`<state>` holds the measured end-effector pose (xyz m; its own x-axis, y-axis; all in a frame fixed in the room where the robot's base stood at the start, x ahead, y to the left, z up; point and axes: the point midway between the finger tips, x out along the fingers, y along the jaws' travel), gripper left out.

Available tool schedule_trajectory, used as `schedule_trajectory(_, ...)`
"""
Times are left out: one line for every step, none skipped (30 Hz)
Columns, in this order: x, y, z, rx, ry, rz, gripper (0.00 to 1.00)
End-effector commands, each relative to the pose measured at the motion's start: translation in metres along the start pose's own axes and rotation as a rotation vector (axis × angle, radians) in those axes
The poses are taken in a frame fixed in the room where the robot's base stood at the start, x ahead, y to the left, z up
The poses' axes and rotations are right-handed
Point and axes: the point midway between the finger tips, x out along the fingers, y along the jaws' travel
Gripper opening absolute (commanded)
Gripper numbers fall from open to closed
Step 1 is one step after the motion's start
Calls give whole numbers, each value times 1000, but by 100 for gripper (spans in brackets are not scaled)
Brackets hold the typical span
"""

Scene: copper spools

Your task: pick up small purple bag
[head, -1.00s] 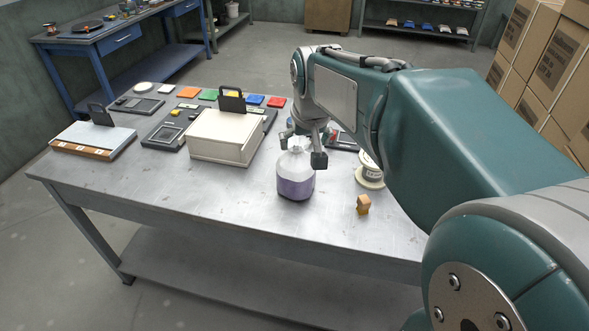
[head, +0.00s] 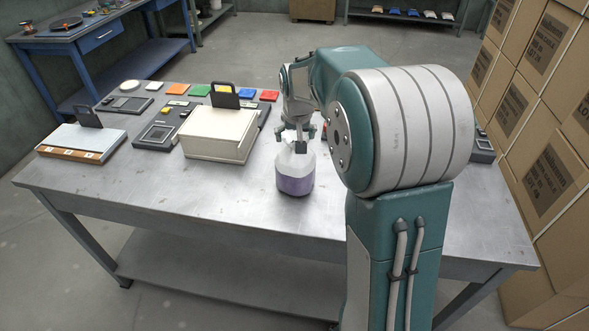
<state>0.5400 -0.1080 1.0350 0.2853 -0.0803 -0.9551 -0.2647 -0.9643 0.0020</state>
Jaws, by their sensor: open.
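The small purple bag (head: 295,184) stands upright on the metal table (head: 190,207), near the middle of its front half. It is clear and whitish at the top and purple below. My gripper (head: 302,142) is open and points down at the bag's top. Its fingers overlap the upper part of the bag in the head view. I cannot tell whether they touch it or stand on both sides of it. My arm hides part of the gripper and the table to the right of the bag.
A cream box (head: 217,146) with a black handle stands left of the bag. A white and brown box (head: 80,143) and dark devices (head: 157,135) lie further left. Coloured cards (head: 223,91) line the back. Cartons (head: 545,110) are stacked at right. The table's front left is clear.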

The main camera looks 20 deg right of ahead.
Motion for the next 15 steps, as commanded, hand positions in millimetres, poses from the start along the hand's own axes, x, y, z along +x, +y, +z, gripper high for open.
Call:
schedule_trajectory(10,0,2,0,-5,0,100)
schedule_trajectory(15,0,2,0,-5,0,100)
schedule_trajectory(22,0,3,0,-6,0,100)
schedule_trajectory(26,0,3,0,-5,0,100)
schedule_trajectory(29,0,2,0,-4,0,100)
schedule_trajectory(33,0,2,0,-3,0,100)
schedule_trajectory(35,0,2,0,-3,-1,100)
schedule_trajectory(36,0,2,0,-2,-1,100)
schedule_trajectory(37,0,2,0,-1,-1,100)
schedule_trajectory(38,0,2,0,0,-1,100)
schedule_trajectory(38,0,2,0,0,-1,100)
schedule_trajectory(38,0,2,0,0,-1,100)
schedule_trajectory(37,0,2,0,0,-1,100)
schedule_trajectory(37,0,2,0,0,-1,100)
schedule_trajectory(37,0,2,0,0,-1,100)
